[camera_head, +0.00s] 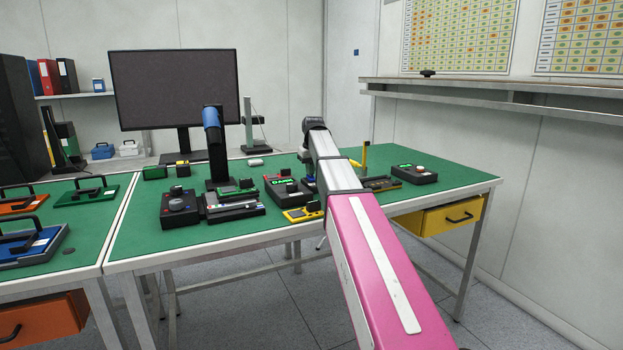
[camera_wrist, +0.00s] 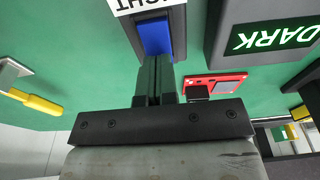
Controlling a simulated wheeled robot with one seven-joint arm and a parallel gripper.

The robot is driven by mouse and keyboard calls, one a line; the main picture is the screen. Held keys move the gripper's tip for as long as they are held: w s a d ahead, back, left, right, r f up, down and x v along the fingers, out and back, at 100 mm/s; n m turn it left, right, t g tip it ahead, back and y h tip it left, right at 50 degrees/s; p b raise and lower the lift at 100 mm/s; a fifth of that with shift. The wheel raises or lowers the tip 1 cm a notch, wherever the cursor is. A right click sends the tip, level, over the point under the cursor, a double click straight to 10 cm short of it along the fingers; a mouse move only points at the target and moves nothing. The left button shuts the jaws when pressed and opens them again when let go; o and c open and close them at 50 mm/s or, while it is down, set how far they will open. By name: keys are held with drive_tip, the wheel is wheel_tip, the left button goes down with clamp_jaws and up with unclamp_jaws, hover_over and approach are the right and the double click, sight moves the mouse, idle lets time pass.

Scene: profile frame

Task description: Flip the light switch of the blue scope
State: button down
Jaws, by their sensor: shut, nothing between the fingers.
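The blue scope, a black stand with a blue head (camera_head: 211,117), stands on the green bench in the head view. In the wrist view a blue rocker switch (camera_wrist: 155,36) sits in a dark housing, beside a white label (camera_wrist: 140,4) whose visible letters read "GHT". My gripper (camera_wrist: 155,62) is shut and empty, its fingertips at the near end of the blue rocker. I cannot tell whether they touch it. A grey box with a lit green display reading "DARK" (camera_wrist: 277,37) is to the right.
A red device (camera_wrist: 222,84) lies right of the fingers, and a yellow-handled tool (camera_wrist: 36,101) lies left. In the head view, several small control boxes, including a black one (camera_head: 179,210), crowd the bench around the scope. A monitor (camera_head: 175,88) stands behind.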

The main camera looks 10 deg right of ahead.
drive_tip(key=shift+r, duration=3.2)
